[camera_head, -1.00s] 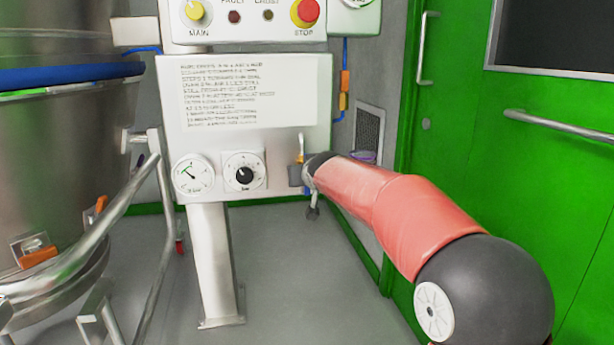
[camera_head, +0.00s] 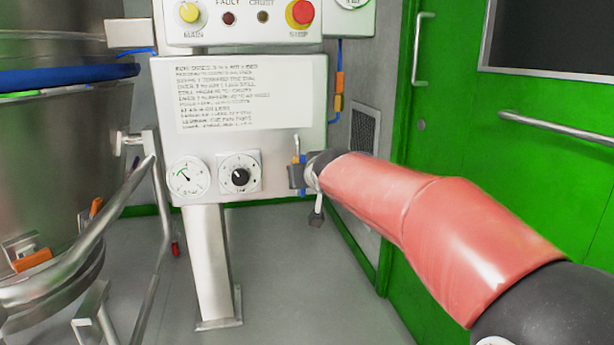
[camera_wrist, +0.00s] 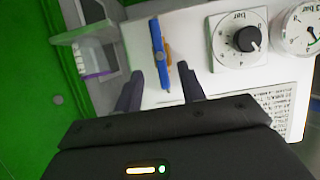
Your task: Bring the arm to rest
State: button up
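My arm (camera_head: 430,225) reaches from the lower right to the right edge of the white control panel (camera_head: 240,150). My gripper (camera_head: 298,176) is at that edge, small and partly hidden in the head view. In the wrist view my gripper (camera_wrist: 160,78) has its two dark fingers apart, with nothing held between them. A blue bar (camera_wrist: 158,50) with an orange piece behind it shows on the panel just beyond and between the fingertips. I cannot tell whether the fingers touch the panel.
A dial knob (camera_head: 240,177) and a round gauge (camera_head: 188,177) sit on the panel, left of my gripper. A steel vessel (camera_head: 60,150) with a tubular frame stands at the left. A green door (camera_head: 560,170) with a handrail (camera_head: 560,127) is at the right. Grey floor (camera_head: 285,270) is open between.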

jog(key=s+d+r+m+g+h+p, duration=0.1)
jog(key=s+d+h+p, duration=0.15)
jog(key=s+d, duration=0.5)
jog(key=s+d+f+g+p, duration=0.2)
jog(key=s+d+f, duration=0.1)
jog(key=s, duration=0.7)
jog(key=s+d+f+m+g+p, duration=0.1)
jog(key=s+d+f+g+p, duration=0.1)
jog(key=s, duration=0.8)
jog(key=s+d+f+m+g+h+p, duration=0.1)
jog(key=s+d+f+g+p, duration=0.1)
jog(key=s+d, duration=0.4)
jog(key=s+f+p, duration=0.1)
jog(key=s+f, duration=0.1)
jog(key=s, duration=0.2)
jog(key=shift+d, duration=0.2)
jog(key=shift+s, duration=0.1)
